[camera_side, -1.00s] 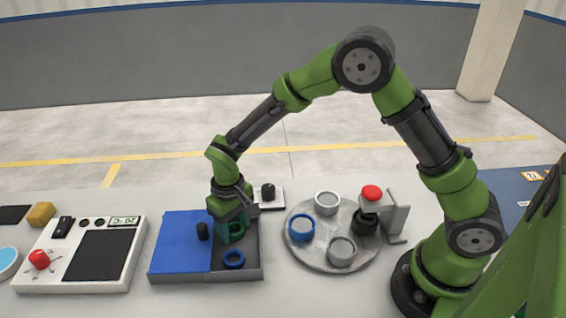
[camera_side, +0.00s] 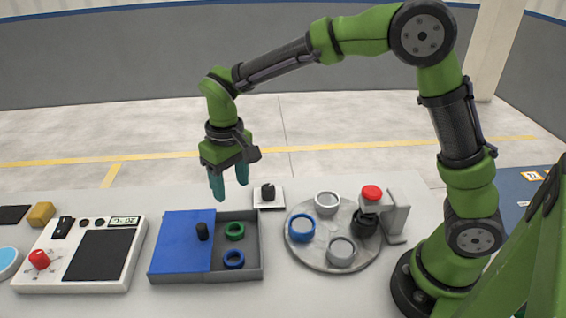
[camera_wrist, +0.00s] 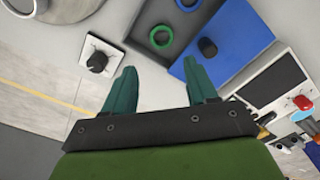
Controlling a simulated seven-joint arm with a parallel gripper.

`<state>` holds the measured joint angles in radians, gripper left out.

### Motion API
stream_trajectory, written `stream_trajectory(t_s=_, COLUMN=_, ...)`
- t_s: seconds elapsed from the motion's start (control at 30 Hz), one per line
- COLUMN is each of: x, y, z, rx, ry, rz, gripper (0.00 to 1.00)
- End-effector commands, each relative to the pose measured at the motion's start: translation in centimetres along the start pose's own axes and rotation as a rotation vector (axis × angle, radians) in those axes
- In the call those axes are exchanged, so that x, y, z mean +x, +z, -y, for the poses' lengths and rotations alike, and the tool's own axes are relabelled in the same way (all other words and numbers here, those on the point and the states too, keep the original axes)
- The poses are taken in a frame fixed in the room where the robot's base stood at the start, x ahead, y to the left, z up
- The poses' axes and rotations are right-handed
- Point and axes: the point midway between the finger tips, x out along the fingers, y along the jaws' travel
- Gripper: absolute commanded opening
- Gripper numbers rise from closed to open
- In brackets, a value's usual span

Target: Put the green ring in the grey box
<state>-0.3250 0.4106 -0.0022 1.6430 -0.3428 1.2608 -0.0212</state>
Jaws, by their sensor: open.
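The green ring (camera_side: 234,231) lies flat inside the open part of the grey box (camera_side: 250,273). It also shows in the wrist view (camera_wrist: 161,36). A blue ring (camera_side: 233,259) lies in front of it in the same part, apart from it. A blue lid (camera_side: 182,240) with a black knob (camera_side: 202,231) covers the left part of the box. My gripper (camera_side: 229,194) is open and empty, above and behind the box. In the wrist view its teal fingers (camera_wrist: 163,90) are spread with nothing between them.
A small white knob plate (camera_side: 269,196) is behind. A white control panel (camera_side: 85,253) stands left.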

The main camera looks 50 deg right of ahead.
Motion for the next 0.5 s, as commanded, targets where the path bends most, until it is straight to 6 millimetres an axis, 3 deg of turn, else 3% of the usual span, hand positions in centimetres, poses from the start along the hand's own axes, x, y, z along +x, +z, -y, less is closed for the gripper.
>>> stream_trajectory(t_s=0.17, x=-5.0, y=2.7, z=-3.0, rx=0.067, ry=-0.069, rz=-0.106, gripper=0.57)
stream_trajectory(t_s=0.3, x=-8.7, y=6.7, z=-5.9, rx=0.139, ry=-0.138, rz=-0.227, gripper=0.57)
stream_trajectory(t_s=0.5, x=-11.2, y=12.8, z=-9.0, rx=0.242, ry=-0.219, rz=-0.407, gripper=0.57)
